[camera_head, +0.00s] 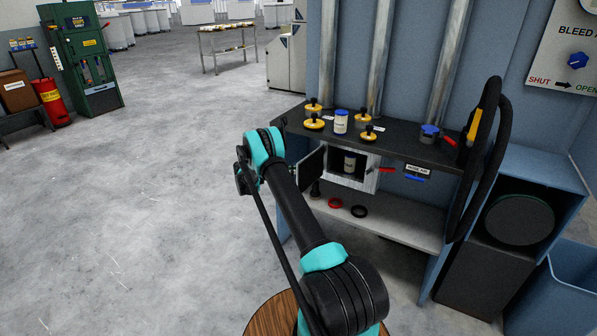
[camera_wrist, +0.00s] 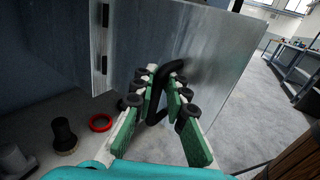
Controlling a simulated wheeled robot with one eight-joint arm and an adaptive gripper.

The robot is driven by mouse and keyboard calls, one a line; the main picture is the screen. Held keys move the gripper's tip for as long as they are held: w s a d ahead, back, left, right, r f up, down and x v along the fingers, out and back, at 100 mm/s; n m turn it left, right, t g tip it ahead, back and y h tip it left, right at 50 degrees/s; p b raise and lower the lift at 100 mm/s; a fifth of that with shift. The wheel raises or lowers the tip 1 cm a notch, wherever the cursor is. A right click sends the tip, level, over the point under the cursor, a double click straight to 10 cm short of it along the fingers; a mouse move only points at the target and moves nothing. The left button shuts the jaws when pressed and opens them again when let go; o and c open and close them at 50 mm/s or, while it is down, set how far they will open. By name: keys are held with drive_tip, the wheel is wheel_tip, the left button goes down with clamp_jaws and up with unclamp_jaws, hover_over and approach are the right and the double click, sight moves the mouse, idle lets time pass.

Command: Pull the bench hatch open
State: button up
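The bench hatch (camera_head: 371,180) is a white-framed opening under the dark bench top. Its door (camera_head: 311,169) stands swung out to the left, and a jar (camera_head: 350,163) shows inside. In the wrist view the door is a grey metal panel (camera_wrist: 222,50) with a black loop handle (camera_wrist: 172,68). My gripper (camera_wrist: 161,82) has its green-padded fingers on both sides of this handle, and they appear closed on it. In the head view my arm hides the gripper and the handle.
A red ring (camera_head: 335,203) and a black ring (camera_head: 359,211) lie on the lower shelf. A thick black hose (camera_head: 487,160) loops at the right.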

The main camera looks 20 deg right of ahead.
drive_tip(key=o, duration=0.3)
drive_tip(key=shift+d, duration=0.1)
wheel_tip(320, 180, up, 10)
idle(0.5)
idle(0.3)
